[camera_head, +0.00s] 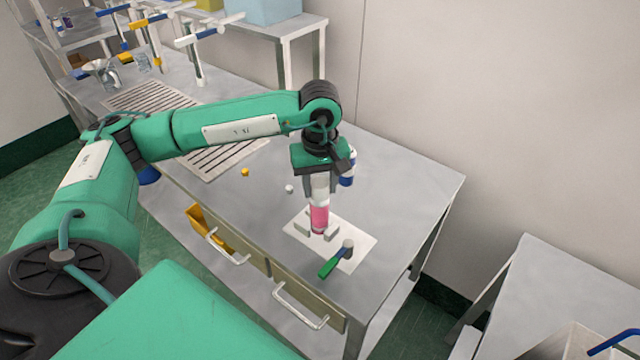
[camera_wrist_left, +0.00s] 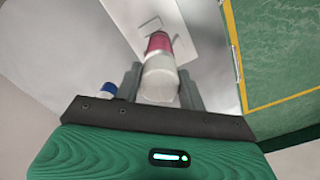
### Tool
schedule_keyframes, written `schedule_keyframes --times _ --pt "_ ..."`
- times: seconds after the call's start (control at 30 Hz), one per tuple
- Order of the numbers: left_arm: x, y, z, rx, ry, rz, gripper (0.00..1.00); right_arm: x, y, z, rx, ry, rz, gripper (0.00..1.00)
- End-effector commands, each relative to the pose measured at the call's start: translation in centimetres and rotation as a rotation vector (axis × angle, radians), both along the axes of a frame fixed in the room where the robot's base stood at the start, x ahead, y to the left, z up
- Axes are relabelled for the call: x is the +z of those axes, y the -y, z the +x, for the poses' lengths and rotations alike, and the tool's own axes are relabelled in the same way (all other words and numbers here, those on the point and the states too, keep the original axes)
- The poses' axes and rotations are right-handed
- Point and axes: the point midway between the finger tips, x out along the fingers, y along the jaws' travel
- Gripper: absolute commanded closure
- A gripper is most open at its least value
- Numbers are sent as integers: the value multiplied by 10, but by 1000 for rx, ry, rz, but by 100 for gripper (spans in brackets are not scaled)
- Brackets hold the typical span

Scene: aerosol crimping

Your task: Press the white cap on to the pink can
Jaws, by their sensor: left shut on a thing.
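The pink can (camera_head: 319,218) stands upright on a white mat (camera_head: 358,243) on the steel table, between small grey blocks. It also shows in the left wrist view (camera_wrist_left: 158,42). The white cap (camera_head: 320,189) is on top of the can, in line with it; it also shows in the left wrist view (camera_wrist_left: 159,82). I cannot tell how tightly it sits. My left gripper (camera_head: 320,187) points down from above and is shut on the white cap, one finger on each side. My right gripper is not in view.
A green-handled tool (camera_head: 331,264) lies at the mat's front edge. A blue-and-white bottle (camera_head: 347,170) stands behind the gripper. A small white ball (camera_head: 289,188) and a yellow one (camera_head: 245,172) lie to the left. The table's right side is clear.

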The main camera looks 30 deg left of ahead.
Motion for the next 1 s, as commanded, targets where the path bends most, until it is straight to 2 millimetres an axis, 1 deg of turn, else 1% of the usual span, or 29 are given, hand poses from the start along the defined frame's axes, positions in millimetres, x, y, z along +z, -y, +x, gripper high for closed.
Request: schedule_keyframes --times 0.17,0.2,0.27,0.3,0.33,0.5,0.53,0.57,0.6,0.63,0.67,1.0 --pt "0 0 0 0 0 0 81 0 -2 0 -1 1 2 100" --pt "0 0 0 0 0 0 56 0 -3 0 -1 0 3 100" --pt "0 0 0 0 0 0 44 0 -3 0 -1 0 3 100" --pt "0 0 0 0 0 0 36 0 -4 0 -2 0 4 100" --pt "0 0 0 0 0 0 34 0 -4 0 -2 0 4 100" --pt "0 0 0 0 0 0 34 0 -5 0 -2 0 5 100" --pt "0 0 0 0 0 0 32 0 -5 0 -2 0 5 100" --pt "0 0 0 0 0 0 27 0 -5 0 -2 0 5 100" --pt "0 0 0 0 0 0 19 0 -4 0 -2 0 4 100" --pt "0 0 0 0 0 0 13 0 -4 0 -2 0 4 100" --pt "0 0 0 0 0 0 9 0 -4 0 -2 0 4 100" --pt "0 0 0 0 0 0 9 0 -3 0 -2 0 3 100"
